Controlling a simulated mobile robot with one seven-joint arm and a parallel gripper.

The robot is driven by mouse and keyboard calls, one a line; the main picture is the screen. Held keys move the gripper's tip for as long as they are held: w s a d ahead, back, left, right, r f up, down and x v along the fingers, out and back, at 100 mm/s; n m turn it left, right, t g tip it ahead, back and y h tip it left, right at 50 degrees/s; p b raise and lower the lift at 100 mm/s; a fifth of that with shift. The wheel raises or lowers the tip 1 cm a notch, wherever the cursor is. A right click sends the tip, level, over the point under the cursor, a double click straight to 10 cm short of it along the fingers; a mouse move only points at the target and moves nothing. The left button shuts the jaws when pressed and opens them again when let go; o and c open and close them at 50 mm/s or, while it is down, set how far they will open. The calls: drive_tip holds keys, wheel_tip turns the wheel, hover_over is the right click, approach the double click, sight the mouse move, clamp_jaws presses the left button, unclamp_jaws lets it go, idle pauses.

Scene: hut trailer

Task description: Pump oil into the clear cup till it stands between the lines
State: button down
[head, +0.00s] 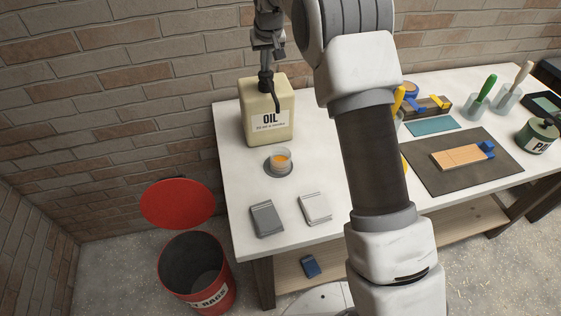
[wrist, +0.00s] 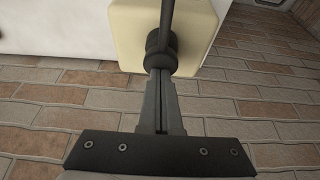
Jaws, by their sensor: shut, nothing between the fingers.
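The cream oil can (head: 268,112), labelled OIL, stands at the back left of the white table; its top shows in the wrist view (wrist: 125,30). Its black pump (head: 266,82) has a dark spout reaching down toward the cup. My gripper (head: 265,68) is shut and empty, pointing down at the pump's top. In the wrist view its fingertips (wrist: 161,74) meet the pump head (wrist: 161,50), touching or very close. The clear cup (head: 281,161) stands on a dark round pad in front of the can and holds some amber oil. Its lines are too small to make out.
A grey block (head: 266,219) and a white block (head: 315,208) lie near the table's front left. A red bin (head: 196,272) and red lid (head: 177,203) are left of the table. My arm crosses the middle. Brushes and a dark mat (head: 425,180) are at right.

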drive_tip(key=shift+r+p, duration=1.65)
drive_tip(key=shift+r, duration=0.75)
drive_tip(key=shift+f, duration=0.1)
drive_tip(key=shift+f+b, duration=1.8)
drive_tip(key=shift+f, duration=0.9)
drive_tip(key=shift+r, duration=0.1)
drive_tip(key=shift+r+p, duration=2)
drive_tip(key=shift+r, duration=0.7)
